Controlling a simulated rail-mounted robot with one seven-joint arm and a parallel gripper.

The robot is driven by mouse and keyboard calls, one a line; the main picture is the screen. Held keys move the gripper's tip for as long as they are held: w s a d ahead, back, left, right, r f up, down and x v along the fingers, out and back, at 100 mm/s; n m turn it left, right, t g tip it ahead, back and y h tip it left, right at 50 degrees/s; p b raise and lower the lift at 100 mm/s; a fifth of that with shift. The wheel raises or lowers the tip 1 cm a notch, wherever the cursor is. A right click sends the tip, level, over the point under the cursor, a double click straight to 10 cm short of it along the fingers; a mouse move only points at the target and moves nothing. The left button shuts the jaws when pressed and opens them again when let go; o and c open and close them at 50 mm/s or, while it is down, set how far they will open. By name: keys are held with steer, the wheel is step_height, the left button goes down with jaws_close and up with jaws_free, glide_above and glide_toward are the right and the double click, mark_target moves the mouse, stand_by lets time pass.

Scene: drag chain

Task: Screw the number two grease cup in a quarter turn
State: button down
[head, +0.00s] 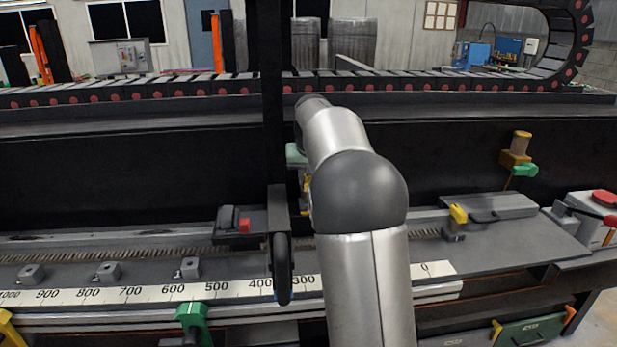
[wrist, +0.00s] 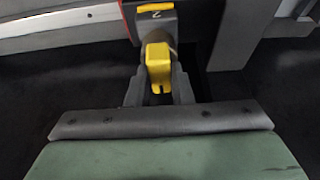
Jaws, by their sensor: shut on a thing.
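The number two grease cup (wrist: 158,68) is a yellow, box-like cap at the upper middle of the wrist view. It sits below a grey block with a yellow plate marked 2 (wrist: 156,8). My gripper (wrist: 159,82) has its two grey fingers on either side of the cup and is shut on it. The cup's far end and its thread are hidden. In the head view my arm covers most of the gripper; small yellow parts (head: 307,186) show beside the arm, and I cannot tell whether they are the cup.
A dark upright post (head: 272,100) stands just left of my arm, with a black handle (head: 282,268) low down. A numbered scale (head: 180,292) runs along the front. A grey block with a red part (head: 240,222) lies left of the post. The drag chain (head: 200,88) runs behind.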

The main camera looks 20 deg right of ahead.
steer(key=c, duration=1.3)
jaws_free()
steer(key=v, duration=1.7)
steer(key=shift+s+r, duration=0.1)
steer(key=shift+r, duration=0.1)
steer(key=shift+a, duration=0.1)
